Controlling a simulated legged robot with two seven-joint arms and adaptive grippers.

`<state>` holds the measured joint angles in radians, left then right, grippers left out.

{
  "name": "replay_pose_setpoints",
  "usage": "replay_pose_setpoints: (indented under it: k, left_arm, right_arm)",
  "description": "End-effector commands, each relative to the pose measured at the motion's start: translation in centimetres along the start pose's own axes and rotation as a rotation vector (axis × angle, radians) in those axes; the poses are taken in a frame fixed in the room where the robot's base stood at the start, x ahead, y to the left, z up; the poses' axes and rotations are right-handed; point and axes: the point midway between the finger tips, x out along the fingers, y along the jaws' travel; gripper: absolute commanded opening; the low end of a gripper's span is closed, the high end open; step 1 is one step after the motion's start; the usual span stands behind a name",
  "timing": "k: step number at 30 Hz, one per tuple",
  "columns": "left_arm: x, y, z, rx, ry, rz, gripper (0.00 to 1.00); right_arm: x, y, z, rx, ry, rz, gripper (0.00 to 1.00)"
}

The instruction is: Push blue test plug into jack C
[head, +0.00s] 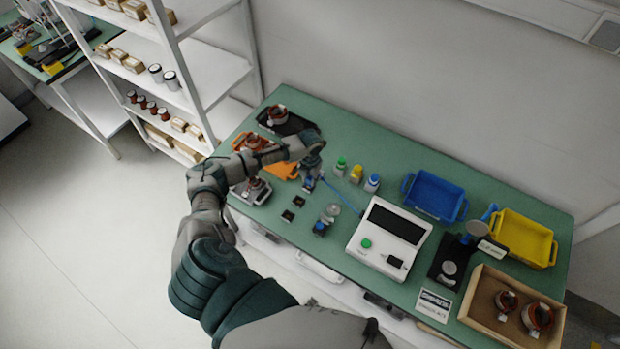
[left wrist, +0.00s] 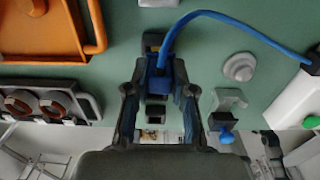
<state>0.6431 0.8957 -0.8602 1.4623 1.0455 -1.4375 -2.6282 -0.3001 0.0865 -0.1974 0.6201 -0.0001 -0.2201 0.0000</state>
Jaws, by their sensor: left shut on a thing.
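My left gripper (head: 309,178) is at the row of small dark jacks on the green bench. In the left wrist view its two fingers (left wrist: 158,100) are shut on the blue test plug (left wrist: 157,80). A blue cable (left wrist: 222,17) runs from the plug to the white tester (head: 390,238). One dark jack block (left wrist: 153,41) shows just beyond the plug and another (left wrist: 156,113) lies between the fingers. In the head view two jacks (head: 298,201) (head: 287,215) sit in front of the gripper. I cannot read which is C, or tell whether the plug touches one.
Green, yellow and blue-capped bottles (head: 356,174) stand right of the gripper. An orange tray (left wrist: 40,35) and a fixture with copper rings (left wrist: 45,103) are to the left. A grey stand with a blue knob (left wrist: 225,136) is close right. Blue (head: 433,197) and yellow (head: 523,239) bins stand farther right.

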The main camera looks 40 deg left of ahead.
Motion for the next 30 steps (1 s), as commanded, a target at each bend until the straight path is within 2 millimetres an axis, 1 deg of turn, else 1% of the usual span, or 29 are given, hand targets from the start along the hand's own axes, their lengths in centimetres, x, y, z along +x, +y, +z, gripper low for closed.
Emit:
replay_pose_setpoints:
  k: [3, 7, 21, 30]
  left_arm:
    - [0.0, -0.1, 0.0, 0.001, 0.0, 0.001, 0.0]
    - [0.0, -0.2, 0.0, 0.001, 0.0, 0.002, 0.0]
    - [0.6, 0.4, 0.1, 0.001, 0.0, -0.001, 0.0]
    - [0.8, 0.4, 0.1, 0.0, 0.001, 0.0, 0.0]
  right_arm:
    - [0.0, -1.0, -0.2, 0.003, 0.002, -0.012, 0.0]
    - [0.0, -1.6, -0.3, 0.003, 0.004, -0.019, 0.0]
    - [0.1, -0.2, 0.0, -0.002, 0.0, -0.002, 0.0]
    - [0.2, -0.2, 0.0, -0.001, 0.0, -0.002, 0.0]
